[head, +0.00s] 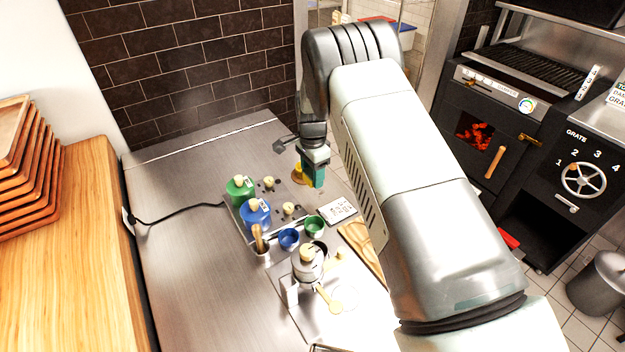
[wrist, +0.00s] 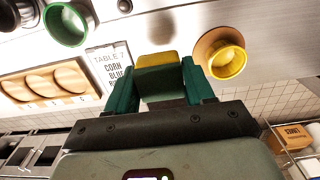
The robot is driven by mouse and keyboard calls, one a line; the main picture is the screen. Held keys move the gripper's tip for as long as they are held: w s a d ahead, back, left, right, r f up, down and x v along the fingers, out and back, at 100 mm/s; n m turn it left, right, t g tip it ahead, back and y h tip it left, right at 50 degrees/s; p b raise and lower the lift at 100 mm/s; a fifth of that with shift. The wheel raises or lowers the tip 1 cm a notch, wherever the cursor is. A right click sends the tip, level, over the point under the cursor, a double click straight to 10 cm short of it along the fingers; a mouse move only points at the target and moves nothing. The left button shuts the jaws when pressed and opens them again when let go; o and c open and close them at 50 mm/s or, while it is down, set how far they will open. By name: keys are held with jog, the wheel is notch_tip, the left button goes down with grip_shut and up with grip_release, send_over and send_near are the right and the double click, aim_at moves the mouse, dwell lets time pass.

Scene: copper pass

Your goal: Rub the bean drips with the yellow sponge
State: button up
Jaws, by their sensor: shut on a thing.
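My gripper (wrist: 160,80) has green fingers shut on the yellow sponge (wrist: 157,60), with a yellow face and a darker green body below. In the head view my gripper (head: 314,174) hangs over the far part of the steel counter, just right of the yellow cup, and the sponge is mostly hidden. In the wrist view a dim brownish patch (wrist: 160,27) lies on the steel beyond the sponge; I cannot tell whether it is drips or shadow. Small dark spots show near the bottles in the head view, too small to identify as bean drips.
A yellow cup (wrist: 228,62) stands on a round wooden coaster close by. The counter's left side (head: 180,270) is mostly clear, except a black cord.

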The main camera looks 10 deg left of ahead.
aim_at(313, 197)
jog(key=shift+r, duration=0.95)
jog(key=shift+f, duration=0.15)
jog(key=shift+f, duration=3.45)
jog(key=shift+w+d+f, duration=0.45)
jog(key=shift+c, duration=0.2)
jog(key=shift+w+d+f, duration=0.15)
jog(key=shift+w+d, duration=0.85)
jog(key=shift+d, duration=0.05)
jog(key=s+a, duration=0.3)
jog(key=shift+r, duration=4.15)
